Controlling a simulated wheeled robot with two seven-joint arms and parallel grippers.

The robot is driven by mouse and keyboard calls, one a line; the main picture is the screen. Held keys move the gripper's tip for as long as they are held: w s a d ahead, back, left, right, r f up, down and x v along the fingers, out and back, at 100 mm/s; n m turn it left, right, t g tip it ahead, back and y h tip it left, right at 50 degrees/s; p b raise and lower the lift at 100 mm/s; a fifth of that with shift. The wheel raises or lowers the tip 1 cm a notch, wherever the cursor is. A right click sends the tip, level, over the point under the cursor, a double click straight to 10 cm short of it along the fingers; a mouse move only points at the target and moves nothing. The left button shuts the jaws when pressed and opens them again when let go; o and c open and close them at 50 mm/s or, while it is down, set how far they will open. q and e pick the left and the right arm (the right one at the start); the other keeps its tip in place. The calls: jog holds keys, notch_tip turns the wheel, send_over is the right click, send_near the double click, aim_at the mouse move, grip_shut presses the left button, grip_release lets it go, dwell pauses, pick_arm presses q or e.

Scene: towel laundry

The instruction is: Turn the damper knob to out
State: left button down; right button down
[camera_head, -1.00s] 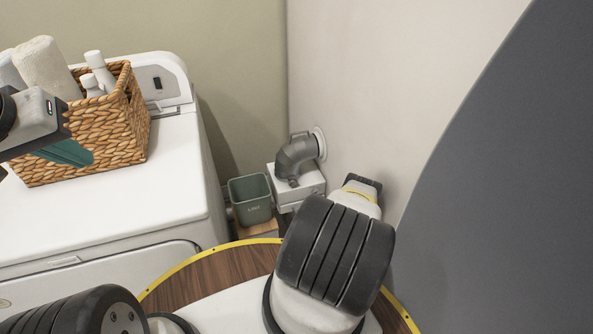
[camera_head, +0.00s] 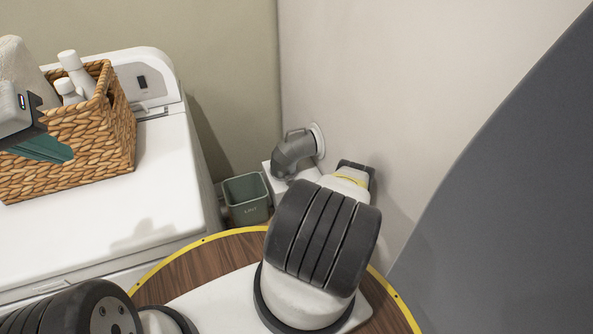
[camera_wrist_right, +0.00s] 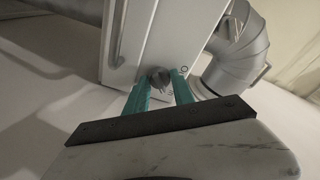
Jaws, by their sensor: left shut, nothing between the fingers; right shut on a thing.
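The damper knob (camera_wrist_right: 160,78) is small, round and dark, on the front of a white box (camera_wrist_right: 165,35) with small marks beside it. My right gripper (camera_wrist_right: 165,84) has its two teal fingers on either side of the knob and is shut on it. The knob's pointing direction is too small to read. In the head view the white box (camera_head: 275,183) stands by the wall, with its front and my right gripper hidden behind my right arm. My left gripper (camera_head: 42,147) is shut and empty, in front of the wicker basket on the left.
A grey duct elbow (camera_head: 293,152) runs from the box to the wall. A green bin (camera_head: 247,200) stands left of the box. The wicker basket (camera_head: 110,130) holds towels and white bottles on the white machine (camera_head: 165,185). A grey curved surface (camera_head: 510,190) fills the right.

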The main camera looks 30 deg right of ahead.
jog(key=shift+n, duration=0.3)
jog(key=shift+d+f+n+t, duration=0.1)
jog(key=shift+n+t, duration=0.25)
jog(key=shift+n, duration=1.85)
jog(key=shift+f+n+t, duration=0.1)
jog(key=shift+n+t, duration=0.25)
jog(key=shift+n, duration=1.85)
jog(key=c, duration=1.3)
grip_release()
jog(key=shift+c, duration=0.2)
jog(key=shift+s, duration=0.1)
